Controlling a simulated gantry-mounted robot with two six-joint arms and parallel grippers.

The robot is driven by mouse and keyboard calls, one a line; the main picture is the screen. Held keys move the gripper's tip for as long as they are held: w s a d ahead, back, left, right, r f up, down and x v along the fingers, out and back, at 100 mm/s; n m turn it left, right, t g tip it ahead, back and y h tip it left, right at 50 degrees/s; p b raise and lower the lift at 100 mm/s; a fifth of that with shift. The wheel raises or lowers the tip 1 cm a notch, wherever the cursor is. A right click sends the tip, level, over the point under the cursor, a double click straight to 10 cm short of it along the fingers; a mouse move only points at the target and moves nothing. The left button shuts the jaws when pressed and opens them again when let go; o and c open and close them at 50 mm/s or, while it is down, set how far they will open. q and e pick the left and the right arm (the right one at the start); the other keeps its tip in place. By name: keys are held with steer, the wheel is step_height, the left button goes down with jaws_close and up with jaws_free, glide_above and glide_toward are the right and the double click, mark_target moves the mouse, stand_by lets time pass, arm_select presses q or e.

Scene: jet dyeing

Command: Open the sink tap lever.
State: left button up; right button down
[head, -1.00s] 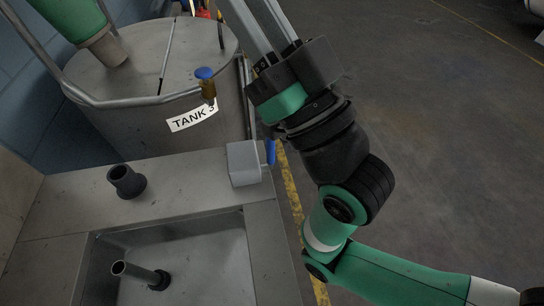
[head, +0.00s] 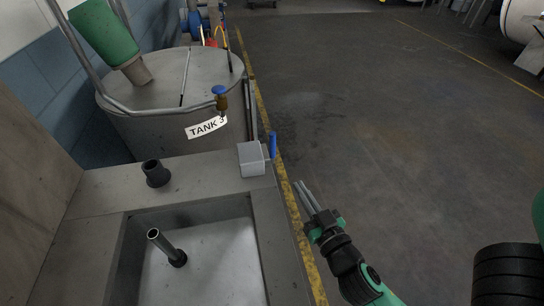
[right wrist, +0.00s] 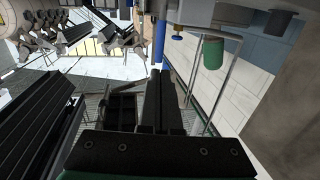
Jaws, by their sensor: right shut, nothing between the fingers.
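The blue lever (head: 272,145) stands upright on the right side of a grey box (head: 252,160) at the sink counter's back right corner. It also shows as a blue bar in the right wrist view (right wrist: 160,38), beyond my fingertips. My right gripper (head: 304,186) is shut and empty. It appears to the right of the counter edge, below and right of the lever in the picture, with a visible gap between them. The steel sink (head: 215,265) has an upright pipe (head: 166,248) inside it. My left gripper is not in view.
A tank labelled TANK 3 (head: 130,128) stands behind the counter, with a blue-topped valve (head: 220,92) at its rim. A dark cup-like fitting (head: 156,174) is on the counter. Open floor (head: 390,130) lies to the right, past a yellow line.

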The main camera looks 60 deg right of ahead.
steer(key=shift+d, duration=0.1)
steer(key=shift+w, duration=0.1)
steer(key=p, duration=0.1)
glide_toward(274, 146)
steer(key=x, duration=0.7)
